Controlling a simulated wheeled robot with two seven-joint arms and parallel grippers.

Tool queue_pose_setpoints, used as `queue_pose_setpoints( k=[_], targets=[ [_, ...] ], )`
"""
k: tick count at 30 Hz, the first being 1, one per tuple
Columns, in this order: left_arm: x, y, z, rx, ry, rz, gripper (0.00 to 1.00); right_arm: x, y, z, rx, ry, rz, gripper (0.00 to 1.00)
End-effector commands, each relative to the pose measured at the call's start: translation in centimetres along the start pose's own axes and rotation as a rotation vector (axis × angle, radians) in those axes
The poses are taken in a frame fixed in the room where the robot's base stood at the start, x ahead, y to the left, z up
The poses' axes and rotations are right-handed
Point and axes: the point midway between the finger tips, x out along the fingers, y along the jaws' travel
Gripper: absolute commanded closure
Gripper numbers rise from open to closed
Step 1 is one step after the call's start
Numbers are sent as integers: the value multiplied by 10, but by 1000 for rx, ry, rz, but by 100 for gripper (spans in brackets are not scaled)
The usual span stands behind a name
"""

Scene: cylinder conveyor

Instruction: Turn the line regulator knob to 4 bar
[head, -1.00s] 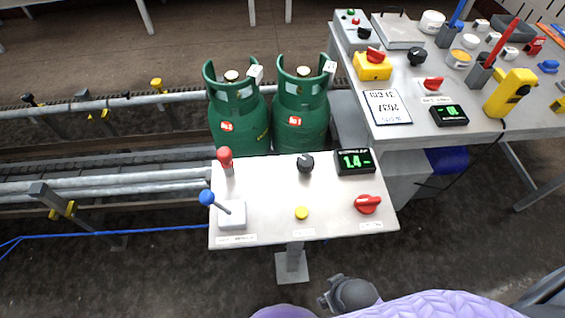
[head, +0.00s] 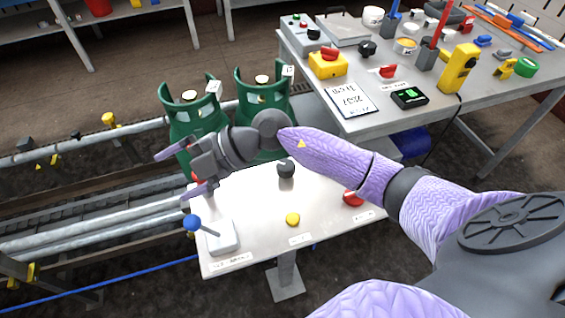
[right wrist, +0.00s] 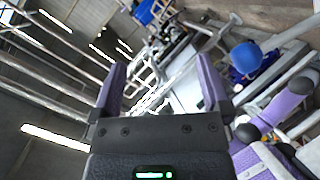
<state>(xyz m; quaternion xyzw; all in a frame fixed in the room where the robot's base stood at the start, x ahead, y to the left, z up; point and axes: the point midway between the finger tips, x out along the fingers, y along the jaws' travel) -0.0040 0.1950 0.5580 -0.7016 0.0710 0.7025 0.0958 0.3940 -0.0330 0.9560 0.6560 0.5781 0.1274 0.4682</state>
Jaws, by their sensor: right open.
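A black round knob (head: 286,168) stands on the small light-grey panel (head: 255,215), in the head view. It is just below my right forearm. The panel's digital readout is hidden behind that arm, and the knob's pointer is too small to read. My right gripper (head: 171,178) is open and empty, left of the knob and above the panel's left edge, apart from the knob. In the right wrist view the two purple fingers (right wrist: 160,80) are spread with nothing between them. My left gripper is not in view.
The panel also carries a blue-ball lever (head: 192,222), a yellow button (head: 292,219) and a red knob (head: 353,198). A red-topped lever is mostly hidden by my gripper. Green gas cylinders (head: 193,112) stand behind. A crowded table (head: 440,130) is at the right.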

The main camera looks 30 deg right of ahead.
Motion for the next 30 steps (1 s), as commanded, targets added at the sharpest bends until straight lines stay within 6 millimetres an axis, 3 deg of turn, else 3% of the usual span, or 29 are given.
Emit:
queue_pose_setpoints(
  k=[1,4,6,9,12,21,30],
  targets=[
    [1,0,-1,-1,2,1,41,-19,-14,31,-10,-125,-221,2],
    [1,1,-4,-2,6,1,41,-85,-38,88,91,-450,-600,2],
    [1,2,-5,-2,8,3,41,-129,-42,108,182,-646,-745,2],
    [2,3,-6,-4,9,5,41,-166,-43,120,270,-805,-839,2],
    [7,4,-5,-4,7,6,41,-170,-53,127,294,-840,-862,2],
    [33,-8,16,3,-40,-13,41,-142,-107,164,291,-833,-861,2],
    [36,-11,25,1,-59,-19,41,-135,-119,172,286,-831,-857,2]
  ],
)
